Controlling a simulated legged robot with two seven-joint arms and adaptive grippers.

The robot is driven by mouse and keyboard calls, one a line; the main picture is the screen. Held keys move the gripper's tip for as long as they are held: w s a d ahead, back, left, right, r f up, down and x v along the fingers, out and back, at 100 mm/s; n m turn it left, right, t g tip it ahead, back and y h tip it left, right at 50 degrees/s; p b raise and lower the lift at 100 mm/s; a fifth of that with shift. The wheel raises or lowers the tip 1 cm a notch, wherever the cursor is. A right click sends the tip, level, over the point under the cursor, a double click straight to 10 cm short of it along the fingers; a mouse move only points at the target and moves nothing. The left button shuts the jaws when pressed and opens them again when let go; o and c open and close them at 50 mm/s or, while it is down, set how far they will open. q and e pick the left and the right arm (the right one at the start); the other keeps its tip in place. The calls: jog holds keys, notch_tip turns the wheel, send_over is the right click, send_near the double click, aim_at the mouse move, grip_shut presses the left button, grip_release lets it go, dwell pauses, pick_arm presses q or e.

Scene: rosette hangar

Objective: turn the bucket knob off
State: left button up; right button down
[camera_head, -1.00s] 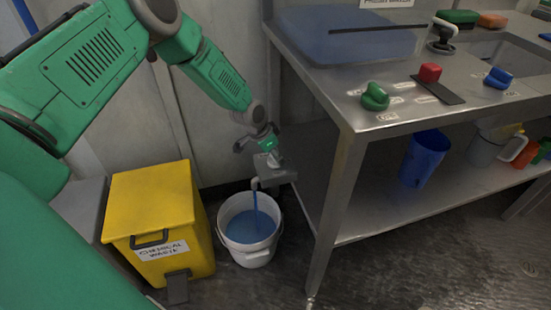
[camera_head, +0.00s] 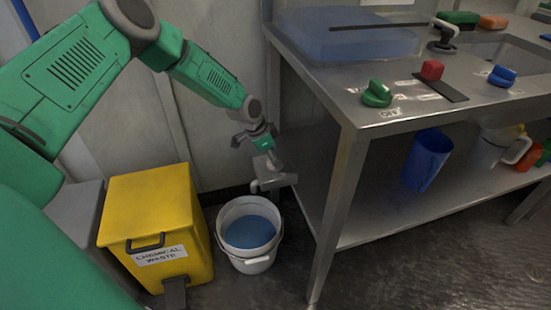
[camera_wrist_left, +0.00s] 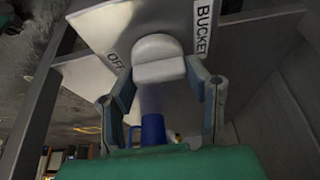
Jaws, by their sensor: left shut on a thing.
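The bucket knob (camera_wrist_left: 158,66) is pale and rounded in the left wrist view. It sits on a grey plate (camera_wrist_left: 115,25) with the word OFF to its left and BUCKET to its right. My left gripper (camera_wrist_left: 160,76) has a finger on each side of the knob and is shut on it. In the head view the left gripper (camera_head: 266,152) is at the small plate and spout beside the bench leg; the knob cannot be made out there. The white bucket (camera_head: 250,264) stands below with blue liquid in it, and no stream falls into it. My right gripper is not in view.
A yellow chemical waste bin (camera_head: 150,205) stands left of the bucket. The steel bench (camera_head: 345,75) is at the right, with a green knob (camera_head: 377,94), a red knob (camera_head: 432,70) and a blue knob (camera_head: 501,76) on top. A blue container (camera_head: 426,160) stands on its lower shelf.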

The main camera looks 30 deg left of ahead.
pick_arm(q)
jog(key=o, duration=1.1)
jog(key=shift+s+a+f, duration=0.1)
jog(key=shift+a, duration=0.15)
jog(key=shift+o, duration=0.3)
jog(key=shift+r, duration=0.3)
jog(key=v, duration=1.1)
jog(key=shift+s+a, duration=0.2)
